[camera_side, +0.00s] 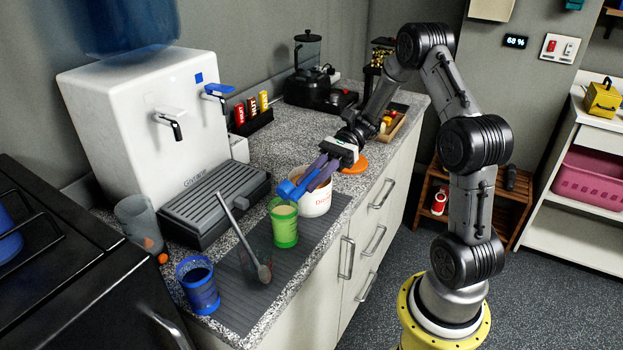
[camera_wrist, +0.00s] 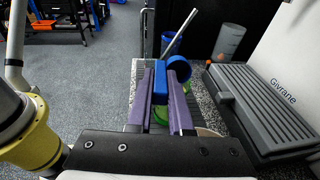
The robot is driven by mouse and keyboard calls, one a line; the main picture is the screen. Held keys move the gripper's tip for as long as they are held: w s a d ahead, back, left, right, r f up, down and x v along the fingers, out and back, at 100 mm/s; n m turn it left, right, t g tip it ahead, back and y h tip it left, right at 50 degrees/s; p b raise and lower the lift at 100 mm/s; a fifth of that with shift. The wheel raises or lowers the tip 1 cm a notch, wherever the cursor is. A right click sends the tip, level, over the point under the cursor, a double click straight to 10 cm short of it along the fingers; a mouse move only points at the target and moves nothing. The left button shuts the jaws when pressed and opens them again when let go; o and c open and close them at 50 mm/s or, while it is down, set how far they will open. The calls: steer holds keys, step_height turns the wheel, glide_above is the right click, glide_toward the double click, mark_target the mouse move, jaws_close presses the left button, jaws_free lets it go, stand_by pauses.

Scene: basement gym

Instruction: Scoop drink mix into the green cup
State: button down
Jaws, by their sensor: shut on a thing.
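My gripper (camera_side: 312,178), with purple fingers, is shut on a blue scoop (camera_side: 289,189). In the wrist view the scoop's handle sits between the fingertips (camera_wrist: 160,78), with its round bowl (camera_wrist: 179,68) just beyond. The scoop is above the mat, between the white tub and the green cup in the side view. The green cup (camera_side: 285,230) stands upright with pale beige contents near its top; in the wrist view it is mostly hidden below the fingers. The white lettered tub (camera_side: 318,204) stands under my gripper, its opening largely covered.
A metal spoon (camera_side: 238,233) and a blue cup (camera_side: 199,291) are at the near end of the grey mat (camera_side: 240,311). A clear tumbler (camera_side: 138,222) and the water dispenser (camera_side: 150,120) with drip tray (camera_side: 215,202) stand behind. An orange lid (camera_side: 354,165) lies beyond the tub.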

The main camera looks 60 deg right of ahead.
steer(key=shift+r, duration=0.1)
step_height(320, 180, up, 14)
steer(key=h, duration=0.3)
steer(key=shift+w+a+f+n+g+h, duration=0.3)
steer(key=shift+a+f+n+h, duration=0.4)
steer(key=shift+n+h, duration=1.25)
steer(key=shift+w+a+f+n+g+h, duration=0.15)
steer(key=shift+a+f+n+g+h, duration=0.45)
steer(key=shift+n+h, duration=1.3)
steer(key=shift+w+a+f+n+g+h, duration=0.25)
steer(key=shift+a+f+n+h, duration=0.8)
steer(key=shift+h, duration=1.4)
steer(key=shift+d+r+n, duration=0.25)
steer(key=shift+d+n, duration=0.05)
steer(key=shift+d, duration=0.05)
